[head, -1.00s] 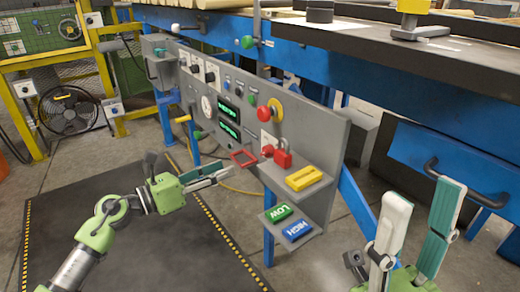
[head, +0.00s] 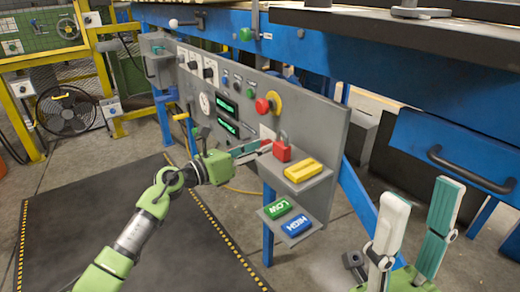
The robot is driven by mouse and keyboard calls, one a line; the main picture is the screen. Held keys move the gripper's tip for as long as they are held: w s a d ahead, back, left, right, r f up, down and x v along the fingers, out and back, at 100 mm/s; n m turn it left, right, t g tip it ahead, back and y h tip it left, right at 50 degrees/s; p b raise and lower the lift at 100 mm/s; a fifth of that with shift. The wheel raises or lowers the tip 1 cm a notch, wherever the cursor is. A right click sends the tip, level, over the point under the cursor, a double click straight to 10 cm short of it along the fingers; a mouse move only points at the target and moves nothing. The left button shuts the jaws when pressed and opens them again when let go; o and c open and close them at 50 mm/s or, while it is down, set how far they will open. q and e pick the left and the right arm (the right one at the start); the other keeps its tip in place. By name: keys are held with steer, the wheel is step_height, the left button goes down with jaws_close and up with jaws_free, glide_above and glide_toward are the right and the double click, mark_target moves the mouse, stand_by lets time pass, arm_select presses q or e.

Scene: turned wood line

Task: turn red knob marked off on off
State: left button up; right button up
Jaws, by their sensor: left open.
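A small red knob (head: 266,145) sits on the lower right of the grey panel, under a whitish label (head: 267,131) whose lettering is too small to read. My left gripper (head: 258,147) is open, with its fingertips at the knob, partly hiding it. I cannot tell whether the fingers touch it or which way the knob points. My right gripper (head: 422,195) is open and empty at the lower right, well away from the panel.
A red padlock (head: 282,152) hangs just right of the knob, above a shelf with a yellow block (head: 303,170). Green LOW (head: 277,208) and blue HIGH (head: 296,226) blocks lie on a lower shelf. A red mushroom button (head: 263,106) is above.

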arm_select(q)
steer(key=c, duration=1.1)
